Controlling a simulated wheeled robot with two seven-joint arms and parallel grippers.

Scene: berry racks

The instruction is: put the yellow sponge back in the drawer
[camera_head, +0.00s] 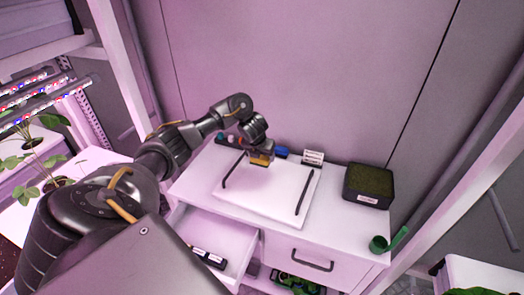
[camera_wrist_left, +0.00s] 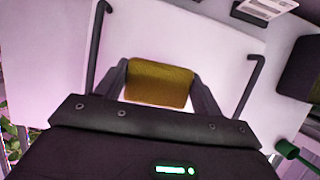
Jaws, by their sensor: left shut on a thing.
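My left gripper (camera_head: 262,158) is above the white tray (camera_head: 280,192) on the cabinet top. It is shut on the yellow sponge (camera_wrist_left: 160,83), which sits between its two fingers in the left wrist view. In the head view the sponge is mostly hidden by the gripper. The left drawer (camera_head: 236,252) of the cabinet is pulled open, in front of and below the tray. A small dark item with a white label (camera_head: 208,257) lies in it. My right gripper is not in view.
A dark box with green contents (camera_head: 368,184) stands at the right of the cabinet top, with a green scoop (camera_head: 388,241) in front of it. A small white card (camera_head: 313,157) and a blue item (camera_head: 282,152) stand behind the tray. A closed drawer (camera_head: 312,262) is at the right.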

